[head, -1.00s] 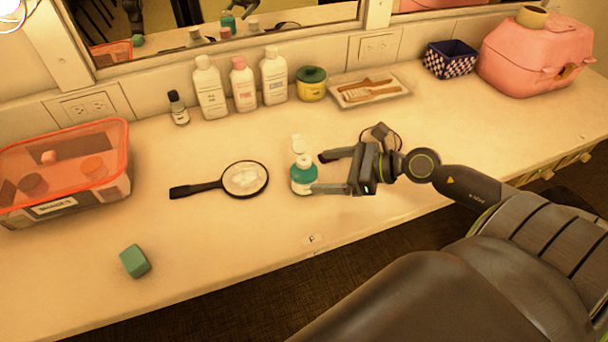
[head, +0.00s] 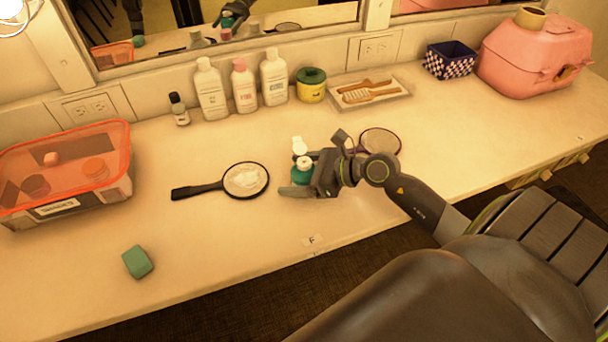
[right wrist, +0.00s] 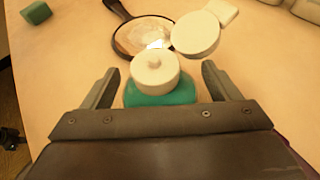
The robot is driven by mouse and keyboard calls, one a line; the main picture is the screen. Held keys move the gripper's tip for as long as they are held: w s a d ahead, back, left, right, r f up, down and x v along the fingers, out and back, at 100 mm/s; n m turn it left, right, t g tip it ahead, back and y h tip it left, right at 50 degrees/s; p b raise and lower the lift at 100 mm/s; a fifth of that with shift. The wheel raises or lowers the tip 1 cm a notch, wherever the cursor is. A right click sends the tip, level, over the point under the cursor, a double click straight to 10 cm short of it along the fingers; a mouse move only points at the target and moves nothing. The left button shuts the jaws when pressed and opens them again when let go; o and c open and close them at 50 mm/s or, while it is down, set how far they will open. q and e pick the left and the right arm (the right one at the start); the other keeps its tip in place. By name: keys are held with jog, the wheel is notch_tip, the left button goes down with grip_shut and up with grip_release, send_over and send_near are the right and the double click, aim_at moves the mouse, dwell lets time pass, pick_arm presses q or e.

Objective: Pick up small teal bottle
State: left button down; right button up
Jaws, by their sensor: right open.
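The small teal bottle (head: 301,178) with a white cap stands upright on the counter, right of the black hand mirror. My right gripper (head: 299,173) is open around it, and the hand hides part of the bottle. In the right wrist view the teal bottle (right wrist: 160,94) sits between the two fingers of my right gripper (right wrist: 159,72), with gaps visible on both sides. A white round piece (head: 299,146) shows just beyond the cap; I cannot tell whether it is attached. My left gripper is not in view.
The black hand mirror (head: 245,179) lies left of the bottle. A purple-rimmed mirror (head: 380,142) lies behind my right wrist. White bottles (head: 211,90) and a tray (head: 369,92) line the back. A green block (head: 137,262) lies front left; the front counter is mostly clear.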

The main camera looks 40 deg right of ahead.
aim_at(297, 165)
jog(key=shift+w, duration=0.1)
jog(key=c, duration=1.2)
notch_tip(297, 165, up, 10)
jog(key=shift+p, duration=0.7)
jog(key=o, duration=1.2)
